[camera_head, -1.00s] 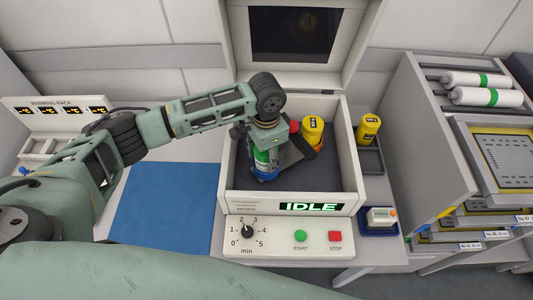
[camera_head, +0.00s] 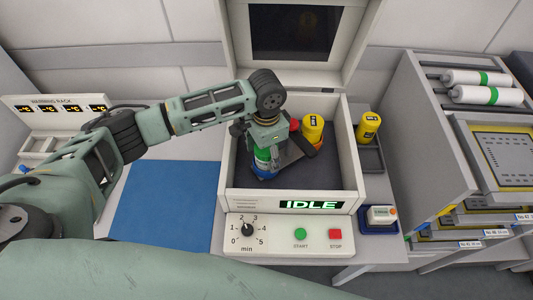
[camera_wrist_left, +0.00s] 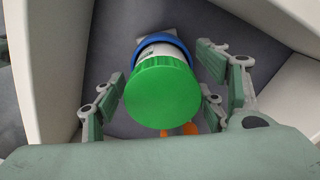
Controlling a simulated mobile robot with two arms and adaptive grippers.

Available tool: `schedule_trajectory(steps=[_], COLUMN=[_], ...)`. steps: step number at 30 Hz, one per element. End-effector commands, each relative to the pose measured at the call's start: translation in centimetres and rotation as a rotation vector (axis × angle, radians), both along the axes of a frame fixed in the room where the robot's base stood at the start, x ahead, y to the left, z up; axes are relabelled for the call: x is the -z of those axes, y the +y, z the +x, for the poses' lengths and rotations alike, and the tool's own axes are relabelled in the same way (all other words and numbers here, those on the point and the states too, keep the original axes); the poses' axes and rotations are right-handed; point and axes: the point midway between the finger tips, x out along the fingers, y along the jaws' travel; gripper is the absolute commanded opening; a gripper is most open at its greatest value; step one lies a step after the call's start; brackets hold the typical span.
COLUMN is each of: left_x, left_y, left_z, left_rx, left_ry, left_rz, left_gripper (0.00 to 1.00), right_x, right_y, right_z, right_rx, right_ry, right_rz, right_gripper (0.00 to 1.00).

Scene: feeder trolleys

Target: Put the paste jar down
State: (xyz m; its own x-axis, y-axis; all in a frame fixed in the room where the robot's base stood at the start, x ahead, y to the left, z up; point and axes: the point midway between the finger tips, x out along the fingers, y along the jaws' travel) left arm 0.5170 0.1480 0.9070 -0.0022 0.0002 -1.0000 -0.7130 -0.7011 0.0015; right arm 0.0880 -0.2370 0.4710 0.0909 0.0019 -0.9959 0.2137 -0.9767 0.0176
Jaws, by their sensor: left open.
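The paste jar (camera_head: 264,161) has a green lid, a white body and a blue lower part. It is inside the open white machine, low over or on its dark floor; the contact underneath is hidden. My left gripper (camera_head: 267,146) is above it, partly covering it. In the left wrist view the jar's green lid (camera_wrist_left: 162,97) is between the fingers of my left gripper (camera_wrist_left: 160,92). The fingers are spread, with a gap visible on each side of the lid. My right gripper is not in view.
The machine's lid (camera_head: 293,80) is raised; its display reads IDLE (camera_head: 310,206). A yellow container (camera_head: 312,128) and a red part (camera_head: 294,125) are close to my gripper. Another yellow container (camera_head: 368,127) stands in a grey tray (camera_head: 372,162) at right. A blue mat (camera_head: 165,205) at left is bare.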

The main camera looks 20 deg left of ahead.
Motion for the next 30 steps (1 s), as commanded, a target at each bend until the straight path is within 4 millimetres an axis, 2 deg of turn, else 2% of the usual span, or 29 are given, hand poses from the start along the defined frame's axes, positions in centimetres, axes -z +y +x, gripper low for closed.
schedule_trajectory(steps=[15, 21, 30], left_x=[-9.8, -11.5, -11.6], left_y=[-0.1, 0.0, -0.1], left_z=[0.1, 0.1, 0.1], left_rx=[0.0, -0.001, -0.001], left_ry=[-0.004, -0.001, -0.001], left_rz=[-0.004, -0.002, -0.002], left_gripper=[0.66, 0.66, 0.66], right_x=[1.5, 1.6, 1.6], right_y=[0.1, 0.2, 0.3], right_z=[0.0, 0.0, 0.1], right_rx=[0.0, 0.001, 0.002], right_ry=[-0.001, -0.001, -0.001], right_rz=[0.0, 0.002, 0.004], right_gripper=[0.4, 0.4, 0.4])
